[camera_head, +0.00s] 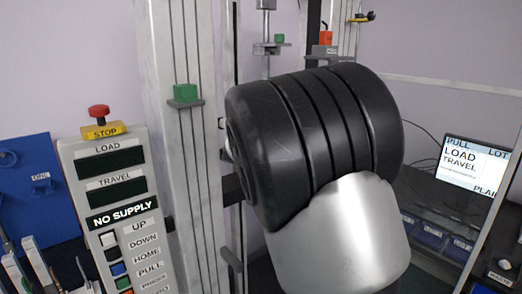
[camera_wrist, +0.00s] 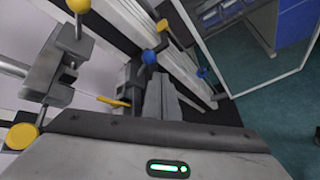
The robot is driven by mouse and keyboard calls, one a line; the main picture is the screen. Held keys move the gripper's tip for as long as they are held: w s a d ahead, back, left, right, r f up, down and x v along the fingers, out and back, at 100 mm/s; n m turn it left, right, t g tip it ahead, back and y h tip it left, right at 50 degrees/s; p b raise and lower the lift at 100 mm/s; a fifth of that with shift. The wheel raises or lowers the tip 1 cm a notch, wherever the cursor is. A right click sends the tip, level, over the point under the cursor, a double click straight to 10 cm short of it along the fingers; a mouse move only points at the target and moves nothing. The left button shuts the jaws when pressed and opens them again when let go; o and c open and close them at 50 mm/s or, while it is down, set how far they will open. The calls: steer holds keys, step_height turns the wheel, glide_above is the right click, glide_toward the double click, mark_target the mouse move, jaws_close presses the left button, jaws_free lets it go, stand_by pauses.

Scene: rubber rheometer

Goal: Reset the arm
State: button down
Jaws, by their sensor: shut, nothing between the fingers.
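My gripper (camera_wrist: 161,84) shows in the wrist view, its grey fingers together with nothing between them. Its grey body with a green light fills the bottom of that view. In the head view my arm's black and silver links stand large in front of the test machine's frame (camera_head: 170,140), and my gripper is not visible there. In the wrist view a grey clamp (camera_wrist: 60,65) with yellow knobs lies to the left of my fingers. Grey rails (camera_wrist: 185,70) run behind them. I cannot tell the gap between fingers and machine.
A control panel (camera_head: 118,205) with a red stop button (camera_head: 98,112) stands at left, beside a blue board (camera_head: 40,190). A screen (camera_head: 474,166) stands at right with blue bins (camera_head: 430,235) near it. Teal floor (camera_wrist: 265,110) is open at right in the wrist view.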

steer(key=s+d+m+g+y, duration=0.2)
steer(key=s+d+m, duration=0.25)
steer(key=s, duration=0.55)
steer(key=s+d+m+g+y, duration=0.1)
steer(key=s+d+m+g, duration=0.15)
steer(key=s+m, duration=0.55)
steer(key=s+a+f+m+y, duration=0.1)
steer(key=s+a+m+y, duration=0.1)
steer(key=s, duration=0.9)
steer(key=s+a+f+m+y, duration=0.2)
steer(key=s+a+m, duration=0.1)
steer(key=s, duration=0.7)
steer(key=shift+s+a+m, duration=0.4)
steer(key=shift+m, duration=0.05)
